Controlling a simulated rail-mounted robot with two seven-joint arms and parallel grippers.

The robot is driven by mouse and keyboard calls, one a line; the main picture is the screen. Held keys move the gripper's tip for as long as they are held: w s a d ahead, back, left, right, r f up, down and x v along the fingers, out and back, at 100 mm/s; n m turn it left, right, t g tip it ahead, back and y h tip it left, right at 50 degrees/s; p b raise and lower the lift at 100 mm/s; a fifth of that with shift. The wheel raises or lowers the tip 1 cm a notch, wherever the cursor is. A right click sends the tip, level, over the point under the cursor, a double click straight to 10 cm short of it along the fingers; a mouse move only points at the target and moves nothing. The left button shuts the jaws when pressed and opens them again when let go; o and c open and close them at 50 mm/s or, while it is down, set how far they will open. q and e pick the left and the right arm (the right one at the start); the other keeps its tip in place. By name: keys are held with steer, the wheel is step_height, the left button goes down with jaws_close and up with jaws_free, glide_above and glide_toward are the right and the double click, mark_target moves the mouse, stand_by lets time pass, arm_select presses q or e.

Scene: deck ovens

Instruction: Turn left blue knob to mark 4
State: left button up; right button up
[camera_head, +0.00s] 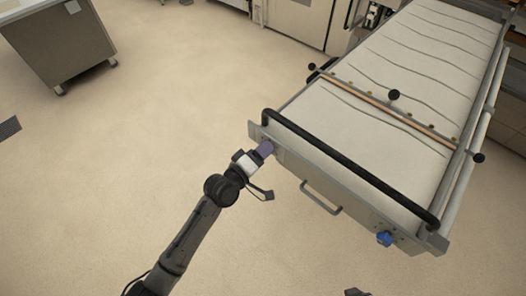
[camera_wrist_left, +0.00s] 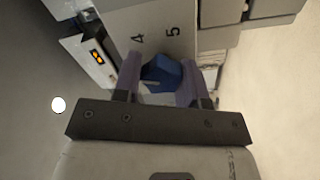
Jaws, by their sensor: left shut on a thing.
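The left blue knob (camera_wrist_left: 163,74) sits on the grey front panel (camera_wrist_left: 155,30) of the loader. The printed marks 4 (camera_wrist_left: 138,39) and 5 (camera_wrist_left: 172,31) show beside it in the wrist view. My left gripper (camera_head: 265,149) is at the panel's left end, its purple fingers (camera_wrist_left: 166,85) shut on the left blue knob from both sides. I cannot tell which mark the knob points to. In the head view the gripper hides this knob. Another blue knob (camera_head: 384,239) is at the panel's right end, untouched.
A metal handle (camera_head: 320,198) sticks out from the panel between the knobs. A black bar (camera_head: 350,168) runs above it, in front of the pale loader belt (camera_head: 390,80). A grey cabinet (camera_head: 60,45) stands at the far left.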

arm_select(q)
steer(key=m, duration=0.3)
steer(key=shift+m, duration=2.2)
steer(key=o, duration=0.9)
steer(key=shift+s, duration=0.1)
steer(key=p+v, duration=0.1)
steer(key=v, duration=1.2)
steer(key=shift+s+a, duration=0.2)
steer(key=shift+a, duration=0.1)
